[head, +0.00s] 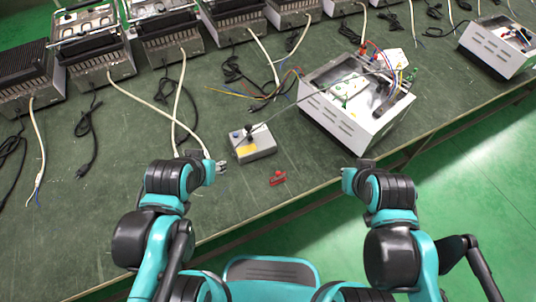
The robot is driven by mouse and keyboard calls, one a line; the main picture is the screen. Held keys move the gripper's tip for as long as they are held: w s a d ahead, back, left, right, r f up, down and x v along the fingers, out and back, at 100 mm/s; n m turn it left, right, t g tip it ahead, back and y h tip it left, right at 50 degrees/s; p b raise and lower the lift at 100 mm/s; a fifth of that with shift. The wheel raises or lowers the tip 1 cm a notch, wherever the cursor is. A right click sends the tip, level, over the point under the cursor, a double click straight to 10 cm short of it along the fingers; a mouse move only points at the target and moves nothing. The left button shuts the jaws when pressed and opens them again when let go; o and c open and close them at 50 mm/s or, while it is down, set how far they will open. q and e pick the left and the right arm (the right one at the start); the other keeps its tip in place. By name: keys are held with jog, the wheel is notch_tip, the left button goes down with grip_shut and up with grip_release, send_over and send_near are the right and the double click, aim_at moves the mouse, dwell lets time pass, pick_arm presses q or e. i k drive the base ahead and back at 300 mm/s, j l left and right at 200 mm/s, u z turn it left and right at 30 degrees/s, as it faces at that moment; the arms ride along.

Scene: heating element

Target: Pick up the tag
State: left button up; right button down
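A small red object (278,178), which looks like the tag, lies on the green tabletop near its front edge. Its markings are too small to read. My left gripper (222,166) is left of the red object, apart from it, just below the grey box; its fingers are too small to tell open from shut. My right gripper (364,162) is by the table's front edge, well right of the red object. It is mostly hidden by its own wrist, so its fingers cannot be made out.
A grey box (261,152) with a yellow label and a probe stands behind the red object. An open white appliance housing (350,119) with wires sits at right. Several metal heaters (97,70) with cables line the back. The tabletop around the red object is clear.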

aim_at(280, 176)
jog(key=u, duration=1.25)
jog(key=k+l+z, duration=0.1)
jog(key=l+z, duration=0.5)
jog(key=z, duration=0.15)
jog(key=l+u, duration=0.1)
jog(key=u, duration=0.35)
jog(key=l+u, duration=0.1)
jog(key=u, duration=0.3)
jog(key=k+l+u, duration=0.1)
jog(key=l+u, duration=0.15)
jog(key=l, duration=0.2)
jog(key=k+l+u, duration=0.4)
jog(key=l+u, duration=0.15)
jog(key=l, duration=0.3)
jog(key=k+l, duration=0.2)
jog(key=l, duration=0.15)
jog(key=k+l, duration=0.15)
jog(key=l, duration=0.2)
